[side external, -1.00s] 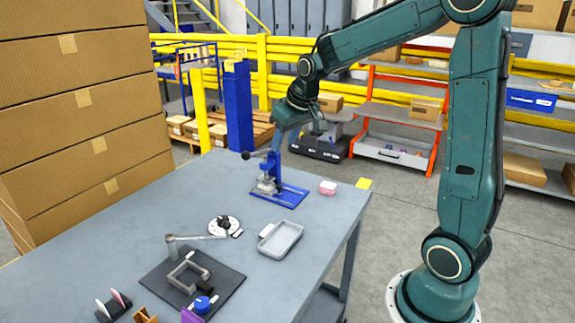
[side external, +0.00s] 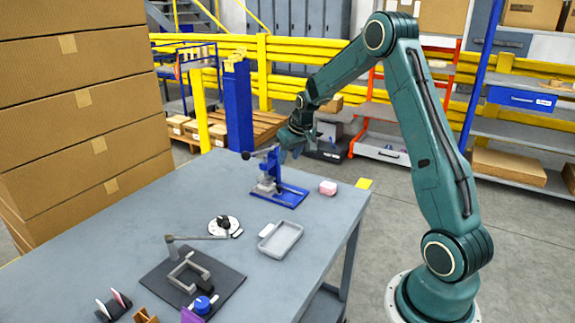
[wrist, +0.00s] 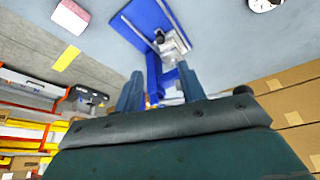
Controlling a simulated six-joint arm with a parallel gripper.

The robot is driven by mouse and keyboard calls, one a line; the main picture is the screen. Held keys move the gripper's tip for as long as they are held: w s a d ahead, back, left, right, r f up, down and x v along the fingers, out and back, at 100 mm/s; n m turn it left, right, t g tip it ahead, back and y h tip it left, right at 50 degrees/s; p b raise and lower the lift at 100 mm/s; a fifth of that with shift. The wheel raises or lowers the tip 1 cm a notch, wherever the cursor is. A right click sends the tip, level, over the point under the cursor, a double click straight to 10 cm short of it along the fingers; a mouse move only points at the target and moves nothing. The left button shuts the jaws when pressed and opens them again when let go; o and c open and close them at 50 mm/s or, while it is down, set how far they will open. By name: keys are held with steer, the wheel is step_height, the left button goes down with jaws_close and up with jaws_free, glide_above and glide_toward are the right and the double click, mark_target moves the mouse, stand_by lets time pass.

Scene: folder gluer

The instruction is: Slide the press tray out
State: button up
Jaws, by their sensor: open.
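The blue press (side external: 290,196) stands at the table's far end, with a lever ending in a black knob (side external: 246,155). A silvery block (side external: 265,187) sits at the foot of its column, where the press tray seems to be; the tray's outline is not clear. The wrist view shows the blue base plate (wrist: 143,22) with pale rails and metal parts (wrist: 172,42) beyond my fingers. My gripper (side external: 292,152) is beside the upper part of the press column. Its two fingers (wrist: 160,88) are apart, with the blue column between or just beyond them; contact cannot be told.
A shallow grey tray (side external: 281,238), a round white dial (side external: 224,226) and a dark mat (side external: 230,283) with a fixture lie nearer. Stacked cartons (side external: 85,110) stand left.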

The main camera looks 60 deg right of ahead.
mark_target(279, 186)
steer(key=shift+f, duration=0.15)
steer(key=shift+x, duration=6.7)
jaws_close()
